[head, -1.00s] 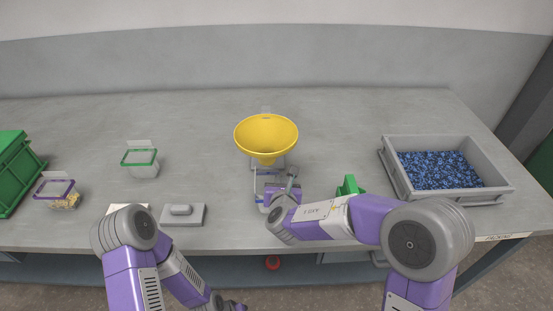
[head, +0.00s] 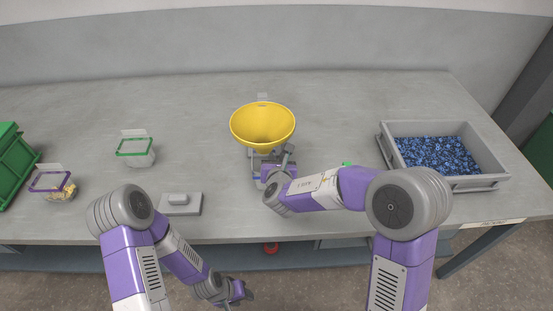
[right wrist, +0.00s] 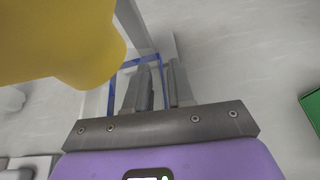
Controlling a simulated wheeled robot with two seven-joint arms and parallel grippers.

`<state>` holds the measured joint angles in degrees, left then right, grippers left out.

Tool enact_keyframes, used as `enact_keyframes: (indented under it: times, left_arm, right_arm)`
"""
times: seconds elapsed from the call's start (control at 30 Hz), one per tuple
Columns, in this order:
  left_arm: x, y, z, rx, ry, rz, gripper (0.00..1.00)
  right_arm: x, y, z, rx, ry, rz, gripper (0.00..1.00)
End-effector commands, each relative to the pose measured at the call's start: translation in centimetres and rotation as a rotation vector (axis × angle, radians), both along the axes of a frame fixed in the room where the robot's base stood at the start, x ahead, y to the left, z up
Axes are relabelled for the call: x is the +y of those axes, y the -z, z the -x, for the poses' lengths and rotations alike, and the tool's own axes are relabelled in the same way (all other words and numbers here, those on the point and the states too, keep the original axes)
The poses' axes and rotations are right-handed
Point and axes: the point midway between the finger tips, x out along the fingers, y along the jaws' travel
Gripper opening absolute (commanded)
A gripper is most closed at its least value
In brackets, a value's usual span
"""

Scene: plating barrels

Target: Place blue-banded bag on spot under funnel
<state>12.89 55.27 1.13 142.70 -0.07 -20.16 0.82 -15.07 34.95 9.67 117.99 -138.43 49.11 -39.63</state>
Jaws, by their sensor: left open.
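The yellow funnel (head: 262,126) stands on its holder at the middle of the table. In the right wrist view, the funnel (right wrist: 60,40) covers the upper left. The blue-banded bag shows there as a blue rim (right wrist: 124,64) beside and partly below the funnel. My right gripper (right wrist: 163,78) has its fingers close together on either side of the rim's right edge, shut on it. In the head view, the funnel and my right gripper hide most of the bag, and the spot under the funnel is hidden. My left gripper (head: 247,292) is open and empty, low in front of the table.
A grey bin (head: 492,168) of blue pieces stands at right. A green-banded bag (head: 136,150) and a purple-banded bag (head: 52,182) with yellowish contents stand at left. A green crate (head: 12,160) is at far left. A grey block (head: 180,203) lies near the front edge.

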Motion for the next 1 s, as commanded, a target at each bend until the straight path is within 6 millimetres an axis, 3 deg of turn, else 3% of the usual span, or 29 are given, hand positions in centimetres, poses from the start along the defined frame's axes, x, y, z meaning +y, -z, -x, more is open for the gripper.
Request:
enact_keyframes:
  times: [0.43, 1.0]
  left_arm:
    - [0.0, -0.6, 0.0, 0.0, 0.0, 0.0, 0.43]
    - [0.0, -1.9, 0.0, 0.0, 0.0, 0.0, 0.43]
  right_arm:
    - [0.0, -0.5, 0.0, 0.0, 0.0, 0.0, 0.32]
    - [-0.1, -4.6, 10.0, -0.001, -0.002, 0.0, 0.32]
